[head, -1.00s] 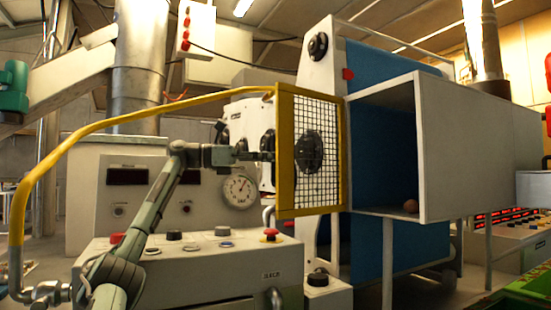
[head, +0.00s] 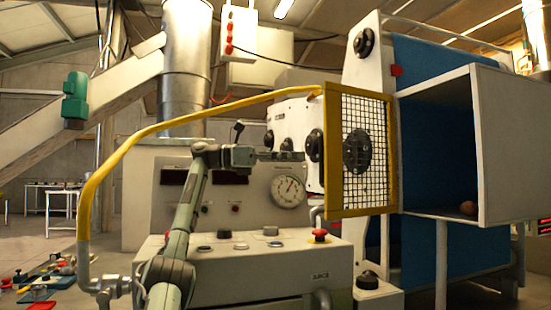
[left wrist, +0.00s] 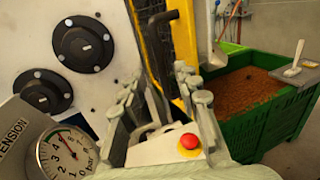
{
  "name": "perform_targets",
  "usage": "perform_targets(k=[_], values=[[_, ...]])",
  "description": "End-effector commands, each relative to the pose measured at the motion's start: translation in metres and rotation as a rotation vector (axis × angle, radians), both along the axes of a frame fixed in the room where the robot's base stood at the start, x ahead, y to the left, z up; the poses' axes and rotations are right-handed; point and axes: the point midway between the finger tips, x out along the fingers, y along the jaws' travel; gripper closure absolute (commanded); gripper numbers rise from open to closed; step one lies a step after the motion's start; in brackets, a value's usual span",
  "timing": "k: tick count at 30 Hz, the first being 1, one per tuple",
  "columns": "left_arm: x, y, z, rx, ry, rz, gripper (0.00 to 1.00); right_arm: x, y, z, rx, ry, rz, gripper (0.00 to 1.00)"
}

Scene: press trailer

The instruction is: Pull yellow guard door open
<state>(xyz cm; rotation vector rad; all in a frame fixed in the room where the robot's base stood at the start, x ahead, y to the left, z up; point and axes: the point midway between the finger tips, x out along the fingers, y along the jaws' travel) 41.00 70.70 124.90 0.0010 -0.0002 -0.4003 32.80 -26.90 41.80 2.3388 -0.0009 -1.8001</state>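The yellow guard door (head: 333,155), a yellow frame with dark wire mesh, stands upright at the left of the white box in the head view. In the left wrist view its yellow edge (left wrist: 153,55) shows ahead of the fingers, with a black handle-like part (left wrist: 160,18) near the top. My left gripper (head: 303,156) is just left of the door's frame, with a small gap in the head view. In the left wrist view my left gripper (left wrist: 157,85) has its fingers spread with nothing between them. My right gripper is out of view.
A control panel with a red button (head: 319,235) lies below the arm. A pressure gauge (head: 288,190) is behind it. A curved yellow tube (head: 160,125) spans the left. The white box (head: 505,150) is right of the door. A green bin (left wrist: 260,120) is at right.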

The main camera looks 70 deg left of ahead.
Motion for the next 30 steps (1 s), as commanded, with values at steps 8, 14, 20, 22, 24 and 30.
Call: perform_targets(k=[8, 14, 20, 22, 24, 30], values=[[-0.038, 0.016, 0.000, 0.001, 0.001, 0.002, 0.68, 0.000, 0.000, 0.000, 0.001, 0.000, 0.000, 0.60], [-0.044, 0.019, 0.000, 0.001, 0.001, 0.001, 0.68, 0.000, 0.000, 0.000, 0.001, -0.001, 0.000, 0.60], [-0.044, 0.019, 0.000, 0.001, 0.001, 0.001, 0.68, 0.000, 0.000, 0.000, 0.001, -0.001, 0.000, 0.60], [-0.044, 0.019, 0.000, 0.001, 0.001, 0.001, 0.68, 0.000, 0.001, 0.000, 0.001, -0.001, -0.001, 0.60], [-0.044, 0.019, 0.000, 0.001, 0.001, 0.001, 0.68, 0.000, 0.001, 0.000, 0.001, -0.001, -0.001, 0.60], [-0.044, 0.019, 0.000, 0.001, 0.001, 0.000, 0.68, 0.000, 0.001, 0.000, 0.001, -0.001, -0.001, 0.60]])
